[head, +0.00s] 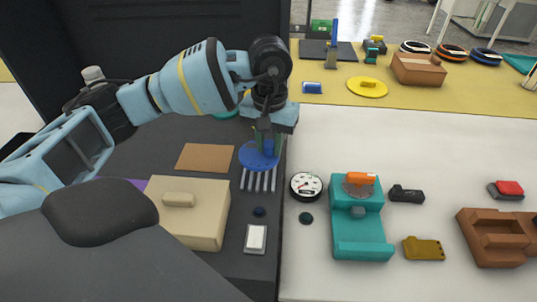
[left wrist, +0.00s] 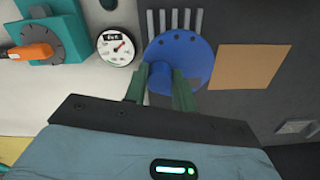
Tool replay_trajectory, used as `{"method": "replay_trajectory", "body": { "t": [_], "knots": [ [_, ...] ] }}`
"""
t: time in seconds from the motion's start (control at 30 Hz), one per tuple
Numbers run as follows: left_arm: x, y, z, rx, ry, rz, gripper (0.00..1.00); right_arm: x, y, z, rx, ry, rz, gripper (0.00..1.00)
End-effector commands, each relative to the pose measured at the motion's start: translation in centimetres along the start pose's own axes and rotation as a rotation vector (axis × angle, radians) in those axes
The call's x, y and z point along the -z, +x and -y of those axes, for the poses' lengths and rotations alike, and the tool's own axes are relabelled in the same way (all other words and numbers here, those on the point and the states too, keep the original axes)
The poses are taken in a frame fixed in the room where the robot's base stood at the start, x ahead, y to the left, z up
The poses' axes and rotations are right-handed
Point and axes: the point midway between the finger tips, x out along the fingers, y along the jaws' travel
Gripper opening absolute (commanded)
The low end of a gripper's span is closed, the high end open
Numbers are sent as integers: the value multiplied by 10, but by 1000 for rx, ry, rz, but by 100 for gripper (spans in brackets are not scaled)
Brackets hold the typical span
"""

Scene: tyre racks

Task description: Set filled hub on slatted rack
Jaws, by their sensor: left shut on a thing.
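The hub is a blue disc with small holes and a blue knob (head: 257,161); it also shows in the left wrist view (left wrist: 197,55). My left gripper (head: 268,142) is shut on the knob, with one green finger on each side of it in the left wrist view (left wrist: 160,82). The slatted rack (head: 258,184) is a row of several grey bars on the dark surface. The disc covers one end of the bars, which also show in the left wrist view (left wrist: 174,18). I cannot tell whether the disc touches the bars. My right gripper is not in view.
A white dial gauge (head: 305,185) stands close right of the rack. A teal fixture (head: 362,240) with an orange handle is farther right. A tan box (head: 205,222) and a brown square mat (head: 206,158) lie left. A white-faced block (head: 255,239) is in front.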

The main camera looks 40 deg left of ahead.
Motion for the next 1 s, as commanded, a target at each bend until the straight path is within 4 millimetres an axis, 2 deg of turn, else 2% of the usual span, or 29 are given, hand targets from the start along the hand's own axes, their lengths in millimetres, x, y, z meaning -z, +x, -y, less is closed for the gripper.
{"method": "replay_trajectory", "body": {
  "t": [0.23, 0.5, 0.9, 0.93, 1.0],
  "knots": [
    [0, 6, 0, 1, -1, -1, 0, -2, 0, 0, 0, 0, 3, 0],
    [0, 37, 0, 0, -1, -1, 0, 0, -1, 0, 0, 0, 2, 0],
    [0, 43, 0, 0, -1, -1, 0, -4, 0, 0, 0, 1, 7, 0],
    [0, 43, 0, 0, -1, 0, 29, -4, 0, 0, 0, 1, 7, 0],
    [0, 42, 0, 0, -1, -1, 38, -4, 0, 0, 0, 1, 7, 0]
  ]
}}
